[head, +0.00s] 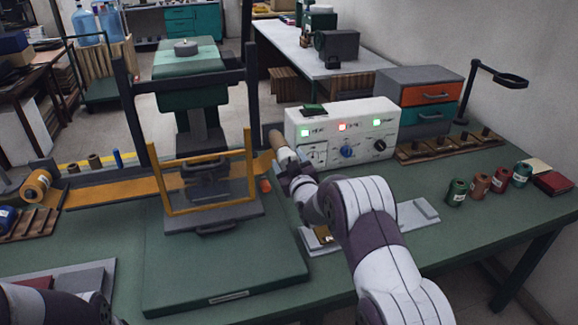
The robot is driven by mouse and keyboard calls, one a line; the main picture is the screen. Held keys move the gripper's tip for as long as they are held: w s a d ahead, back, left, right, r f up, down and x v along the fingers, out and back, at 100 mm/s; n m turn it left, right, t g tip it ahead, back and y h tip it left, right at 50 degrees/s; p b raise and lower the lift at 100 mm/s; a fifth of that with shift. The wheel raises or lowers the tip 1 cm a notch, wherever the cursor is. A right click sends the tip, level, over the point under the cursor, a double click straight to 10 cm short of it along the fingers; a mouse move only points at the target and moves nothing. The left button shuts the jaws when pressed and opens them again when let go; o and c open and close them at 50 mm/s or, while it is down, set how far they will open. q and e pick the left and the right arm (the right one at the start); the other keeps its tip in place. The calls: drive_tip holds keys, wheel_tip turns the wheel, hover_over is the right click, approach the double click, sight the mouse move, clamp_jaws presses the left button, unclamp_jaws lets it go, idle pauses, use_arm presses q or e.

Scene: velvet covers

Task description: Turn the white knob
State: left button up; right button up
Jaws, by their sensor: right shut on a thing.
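The white control box (340,112) stands on the green bench at the back centre, with a row of lit indicators above its knobs. The white knob (317,154) is at the left of the row, partly covered by my right gripper. My right gripper (300,162) is at the box's left front corner and is shut on the white knob; its fingertips are small and partly hidden. A blue knob (347,152) and a black knob (379,145) sit to the right. My left arm shows only at the lower left edge; its gripper is out of view.
A yellow frame (163,188) stands on the green press base (225,268) left of my right arm. A tan roll (278,143) is beside the gripper. Several thread spools (480,184) stand at the right.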

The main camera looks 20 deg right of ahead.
drive_tip(key=n+b, duration=0.2)
drive_tip(key=b, duration=0.1)
drive_tip(key=n+b, duration=0.5)
drive_tip(key=b, duration=0.1)
drive_tip(key=shift+a+f+n, duration=0.15)
drive_tip(key=shift+f+n, duration=0.15)
drive_tip(key=shift+f, duration=0.1)
drive_tip(key=shift+r+n+b, duration=0.15)
drive_tip(key=shift+n+b, duration=1.3)
drive_tip(key=shift+n, duration=0.05)
drive_tip(key=o, duration=1)
drive_tip(key=shift+c, duration=0.2)
drive_tip(key=s+b, duration=0.1)
drive_tip(key=s, duration=1.1)
drive_tip(key=shift+s+d, duration=0.2)
drive_tip(key=shift+s, duration=0.15)
